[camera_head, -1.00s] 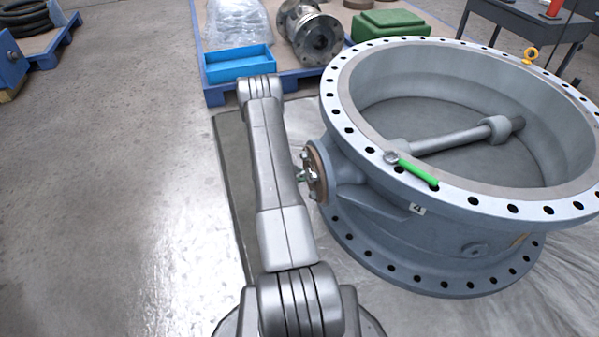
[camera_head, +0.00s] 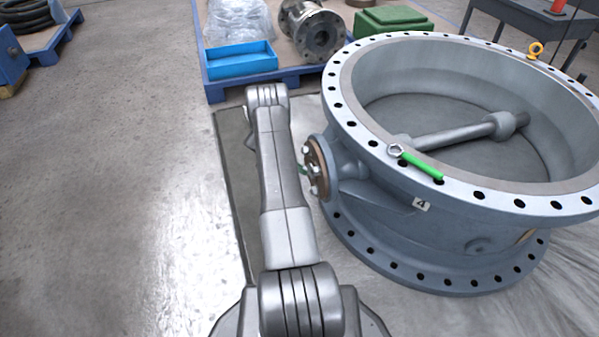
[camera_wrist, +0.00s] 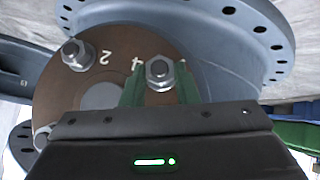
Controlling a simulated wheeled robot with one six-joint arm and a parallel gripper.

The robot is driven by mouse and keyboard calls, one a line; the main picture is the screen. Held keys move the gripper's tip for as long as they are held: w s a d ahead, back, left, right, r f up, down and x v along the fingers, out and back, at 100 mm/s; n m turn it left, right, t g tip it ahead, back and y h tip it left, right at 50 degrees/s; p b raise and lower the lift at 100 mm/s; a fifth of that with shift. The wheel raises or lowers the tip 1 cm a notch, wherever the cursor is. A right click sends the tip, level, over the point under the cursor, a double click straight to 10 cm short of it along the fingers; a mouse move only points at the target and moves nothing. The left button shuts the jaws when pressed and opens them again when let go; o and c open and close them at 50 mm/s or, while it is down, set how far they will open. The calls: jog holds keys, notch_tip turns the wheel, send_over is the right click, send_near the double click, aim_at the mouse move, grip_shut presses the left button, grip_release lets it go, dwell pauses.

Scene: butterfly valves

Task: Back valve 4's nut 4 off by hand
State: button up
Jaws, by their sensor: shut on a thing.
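Valve 4 (camera_head: 372,222) is a large grey-blue ring body lying flat, with a "4" tag on its side. Its brown round cover plate (camera_head: 318,168) faces my arm; the plate also shows in the wrist view (camera_wrist: 60,88), with stamped numbers. Nut 4 (camera_wrist: 158,72), a steel hex nut on a stud beside the stamped "4", sits between the green fingers of my gripper (camera_wrist: 160,85). The fingers are shut on it. Another nut (camera_wrist: 75,52) sits by the "2". In the head view my gripper is mostly hidden behind my arm; only a bit of green shows.
A green-handled wrench (camera_head: 418,162) lies on the valve's top flange. A blue tray (camera_head: 240,60) and a flanged steel part (camera_head: 318,38) stand on a pallet behind. Open floor (camera_head: 110,190) lies to the left.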

jog(key=shift+w+g, duration=0.1)
jog(key=shift+g, duration=0.2)
jog(key=shift+c, duration=0.2)
jog(key=o, duration=1)
jog(key=p+v, duration=0.3)
jog(key=v, duration=1)
jog(key=shift+a+r, duration=0.2)
jog(key=shift+a, duration=0.1)
jog(key=b+x, duration=0.3)
jog(key=x, duration=1)
jog(key=shift+d+f, duration=0.2)
jog(key=shift+d, duration=0.1)
